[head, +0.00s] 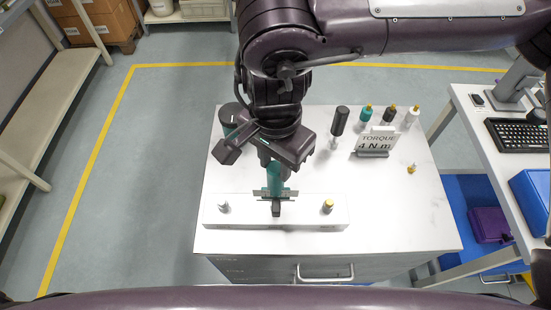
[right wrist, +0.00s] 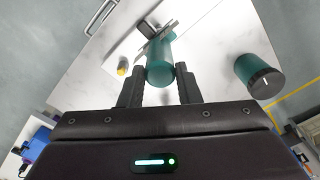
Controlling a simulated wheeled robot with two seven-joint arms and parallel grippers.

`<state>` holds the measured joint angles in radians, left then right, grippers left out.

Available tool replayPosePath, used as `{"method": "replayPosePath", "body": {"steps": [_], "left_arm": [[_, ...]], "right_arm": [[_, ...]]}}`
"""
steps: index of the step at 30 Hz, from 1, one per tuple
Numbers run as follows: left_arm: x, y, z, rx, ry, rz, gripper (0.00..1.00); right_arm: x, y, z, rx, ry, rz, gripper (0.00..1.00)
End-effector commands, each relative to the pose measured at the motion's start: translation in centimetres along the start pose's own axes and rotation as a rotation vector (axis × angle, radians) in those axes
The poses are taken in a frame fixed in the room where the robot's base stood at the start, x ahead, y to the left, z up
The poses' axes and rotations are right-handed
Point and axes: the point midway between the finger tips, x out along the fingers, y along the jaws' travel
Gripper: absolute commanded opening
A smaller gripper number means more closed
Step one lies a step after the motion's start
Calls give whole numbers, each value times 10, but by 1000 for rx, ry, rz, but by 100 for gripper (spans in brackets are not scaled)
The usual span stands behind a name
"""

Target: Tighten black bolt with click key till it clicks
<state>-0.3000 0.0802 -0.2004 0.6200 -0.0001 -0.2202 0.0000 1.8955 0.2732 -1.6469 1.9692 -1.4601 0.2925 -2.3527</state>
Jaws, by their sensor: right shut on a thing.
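The click key (head: 277,178) is a teal cylinder held upright over the middle of the white block. It also shows in the right wrist view (right wrist: 160,68), between both fingers. My right gripper (head: 277,165) is shut on it. A grey bracket-like piece shows around its lower end. The black bolt (head: 276,210) is at the block's middle, just below the key in the picture; I cannot tell whether the key's tip touches it. The white block (head: 245,215) also carries a silver bolt (head: 223,207) on the left and a yellow-topped bolt (head: 327,206) on the right. My left gripper is out of view.
A sign reading "TORQUE 4 N m" (head: 376,142) stands at the table's right. Behind it are teal, black and white-handled tools (head: 388,115); a black-handled one (head: 340,121) stands left of it. A teal cylinder with a dark cap (right wrist: 260,75) stands at the back left.

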Motion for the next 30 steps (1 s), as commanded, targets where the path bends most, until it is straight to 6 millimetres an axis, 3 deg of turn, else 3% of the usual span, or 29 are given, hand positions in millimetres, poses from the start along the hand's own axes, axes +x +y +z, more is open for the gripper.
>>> {"method": "replayPosePath", "body": {"steps": [1,15,30], "left_arm": [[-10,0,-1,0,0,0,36],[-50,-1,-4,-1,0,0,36],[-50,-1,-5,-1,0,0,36]], "right_arm": [[-11,0,0,0,0,-2,0],[-57,0,0,0,1,-2,0],[-57,0,0,0,0,-1,0]]}}
